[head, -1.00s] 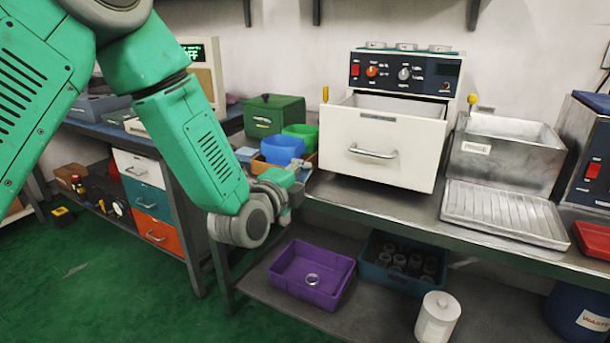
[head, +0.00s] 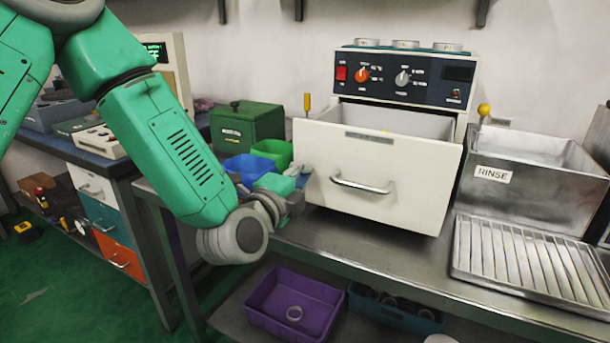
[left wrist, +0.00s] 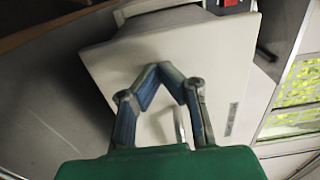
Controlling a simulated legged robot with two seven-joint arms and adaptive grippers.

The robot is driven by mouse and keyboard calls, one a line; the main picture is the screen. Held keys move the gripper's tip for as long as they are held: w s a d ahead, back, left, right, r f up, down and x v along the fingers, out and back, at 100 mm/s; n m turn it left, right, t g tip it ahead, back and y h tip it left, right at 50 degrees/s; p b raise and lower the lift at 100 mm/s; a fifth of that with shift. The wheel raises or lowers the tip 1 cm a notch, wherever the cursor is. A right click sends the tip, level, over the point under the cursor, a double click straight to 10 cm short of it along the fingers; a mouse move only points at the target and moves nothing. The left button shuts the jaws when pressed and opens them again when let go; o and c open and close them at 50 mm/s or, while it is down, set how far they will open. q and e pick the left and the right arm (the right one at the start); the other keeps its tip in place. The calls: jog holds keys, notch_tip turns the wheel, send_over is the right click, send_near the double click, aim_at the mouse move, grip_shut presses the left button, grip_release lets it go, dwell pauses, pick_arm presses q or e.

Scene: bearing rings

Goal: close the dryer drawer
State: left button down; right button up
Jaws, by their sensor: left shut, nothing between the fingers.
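The dryer (head: 404,77) stands on the bench with a dark control panel on top. Its white drawer (head: 425,185) is pulled out, with the hollow inside showing behind the front. A metal bar handle (head: 361,186) is on the drawer front. My left gripper (head: 303,178) is shut and empty at the left edge of the drawer front. In the left wrist view, the fingertips (left wrist: 160,70) meet in front of the pale drawer front (left wrist: 215,65), with the handle (left wrist: 179,126) partly behind the fingers. I cannot tell whether they touch it. My right gripper is not in view.
A metal rinse tank (head: 535,180) and ribbed tray (head: 520,255) stand right of the dryer. Blue (head: 250,168) and green (head: 275,152) bins and a green box (head: 246,128) are at left. A purple bin (head: 292,305) sits on the lower shelf.

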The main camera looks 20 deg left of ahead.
pick_arm(q)
jog(key=shift+w+d+r, duration=0.2)
jog(key=shift+w+d, duration=0.05)
jog(key=shift+d, duration=0.45)
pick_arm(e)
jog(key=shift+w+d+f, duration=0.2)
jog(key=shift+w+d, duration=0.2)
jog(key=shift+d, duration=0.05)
pick_arm(q)
jog(key=shift+a, duration=0.1)
